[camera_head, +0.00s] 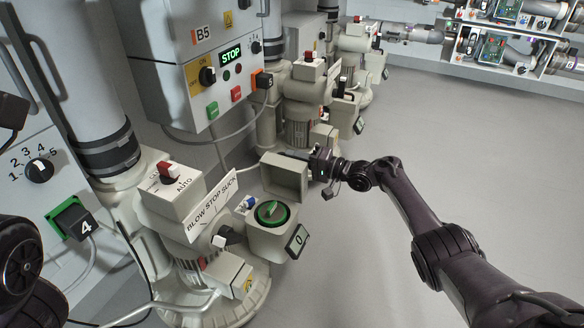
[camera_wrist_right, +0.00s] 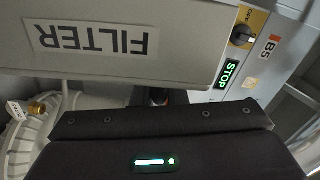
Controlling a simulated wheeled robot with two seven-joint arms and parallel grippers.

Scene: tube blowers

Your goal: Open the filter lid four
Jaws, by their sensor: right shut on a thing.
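The beige filter lid (camera_head: 284,176) stands raised at the back of the filter housing (camera_head: 270,238) on the front blower. Its inner side faces the head camera, and the housing's round green-rimmed filter (camera_head: 272,213) is exposed. My right gripper (camera_head: 319,163) is at the lid's upper right edge and is shut on it; the fingertips are largely hidden. In the right wrist view, the lid's outer face with an upside-down FILTER label (camera_wrist_right: 92,38) fills the upper part, close above the dark gripper body. My left gripper does not show; only dark parts of my left arm are at the left edge.
A socket marked 4 (camera_head: 75,222) is at the left. A control box marked B5 (camera_head: 205,75) hangs behind the blower, with a green STOP display. Another blower (camera_head: 303,105) stands behind the lid. The floor at the right is free apart from my right arm.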

